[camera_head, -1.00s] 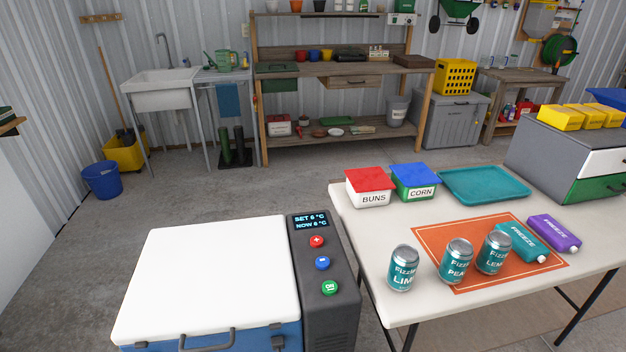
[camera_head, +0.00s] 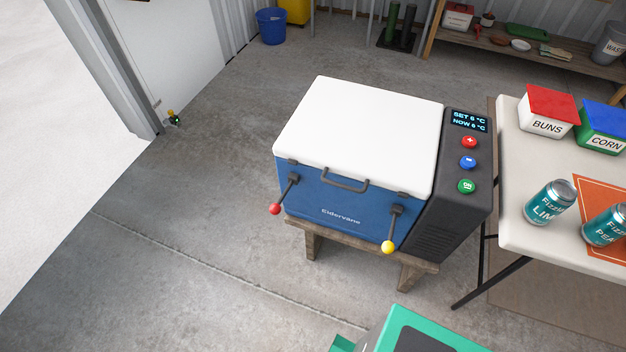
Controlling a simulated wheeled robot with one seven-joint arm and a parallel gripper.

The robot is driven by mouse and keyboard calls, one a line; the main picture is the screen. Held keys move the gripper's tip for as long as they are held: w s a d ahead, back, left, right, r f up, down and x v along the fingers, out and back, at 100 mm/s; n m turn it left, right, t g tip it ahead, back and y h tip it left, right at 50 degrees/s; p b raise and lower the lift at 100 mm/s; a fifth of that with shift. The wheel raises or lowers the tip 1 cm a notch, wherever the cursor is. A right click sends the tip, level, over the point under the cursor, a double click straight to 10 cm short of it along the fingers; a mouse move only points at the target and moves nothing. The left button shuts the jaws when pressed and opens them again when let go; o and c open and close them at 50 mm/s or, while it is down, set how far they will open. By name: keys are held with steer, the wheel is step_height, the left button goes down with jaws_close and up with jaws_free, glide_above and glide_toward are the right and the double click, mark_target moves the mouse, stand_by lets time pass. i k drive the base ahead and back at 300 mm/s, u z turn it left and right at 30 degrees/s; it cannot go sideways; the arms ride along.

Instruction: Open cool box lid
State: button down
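The cool box (camera_head: 335,205) is blue with a white lid (camera_head: 360,120), and the lid is shut. A dark handle (camera_head: 345,181) sits at the middle of the lid's front edge. Two dark latches hang on the front: the left one has a red knob (camera_head: 275,209), the right one a yellow knob (camera_head: 388,247). A dark panel (camera_head: 462,165) on the right side has a display reading SET 6 °C, NOW 6 °C, and red, blue and green buttons. My gripper is not in view.
The cool box stands on a low wooden stand (camera_head: 310,240). A pale table (camera_head: 515,225) with cans, a BUNS box (camera_head: 548,112) and a CORN box (camera_head: 602,130) is close on its right. The concrete floor in front and to the left is clear. A green and dark thing (camera_head: 400,335) shows at the bottom edge.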

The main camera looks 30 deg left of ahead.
mark_target(385, 139)
steer(key=u, duration=2.4)
steer(key=k, duration=1.25)
steer(key=z, duration=0.45)
steer(key=i, duration=1)
steer(key=u, duration=0.05)
